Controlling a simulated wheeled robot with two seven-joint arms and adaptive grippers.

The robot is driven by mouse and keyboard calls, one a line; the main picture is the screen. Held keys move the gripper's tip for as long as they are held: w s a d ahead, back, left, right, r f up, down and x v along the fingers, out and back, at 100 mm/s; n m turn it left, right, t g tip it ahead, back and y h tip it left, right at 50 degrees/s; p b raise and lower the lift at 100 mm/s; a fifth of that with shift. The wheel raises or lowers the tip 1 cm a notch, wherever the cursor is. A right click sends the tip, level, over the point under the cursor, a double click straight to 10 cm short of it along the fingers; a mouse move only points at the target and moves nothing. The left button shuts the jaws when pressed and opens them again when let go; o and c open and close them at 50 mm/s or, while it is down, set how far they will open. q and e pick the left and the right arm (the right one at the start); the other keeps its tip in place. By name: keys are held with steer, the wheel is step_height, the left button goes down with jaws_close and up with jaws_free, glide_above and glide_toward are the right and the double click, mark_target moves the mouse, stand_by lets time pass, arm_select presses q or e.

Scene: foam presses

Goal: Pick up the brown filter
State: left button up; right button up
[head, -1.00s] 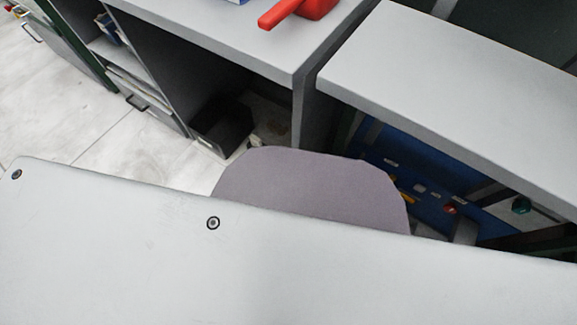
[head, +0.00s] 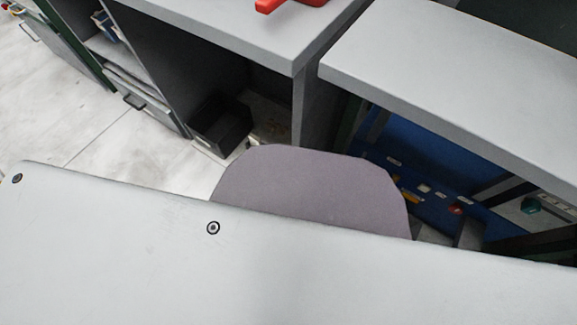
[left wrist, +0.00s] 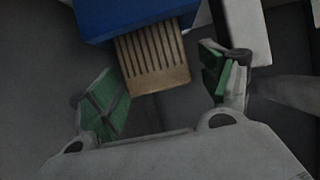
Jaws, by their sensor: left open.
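The brown filter (left wrist: 152,58) shows in the left wrist view as a ribbed brown block with several dark slots. Its upper end meets a blue body (left wrist: 125,12). My left gripper (left wrist: 160,86) is open, with one green-padded finger to the left of the filter and one to the right. I see gaps between the filter and both pads. How far the filter reaches in depth between the fingers I cannot tell. Neither the filter nor either gripper shows in the head view.
In the head view, a grey worktop (head: 235,38) with a red object (head: 300,4) and another worktop (head: 470,75) stand ahead. A blue panel (head: 420,160) lies under the right worktop. Pale floor is clear at left.

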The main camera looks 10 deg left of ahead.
stand_by(0.3)
arm_select(q)
steer(key=c, duration=1.4)
steer(key=shift+c, duration=0.2)
steer(key=shift+r, duration=0.25)
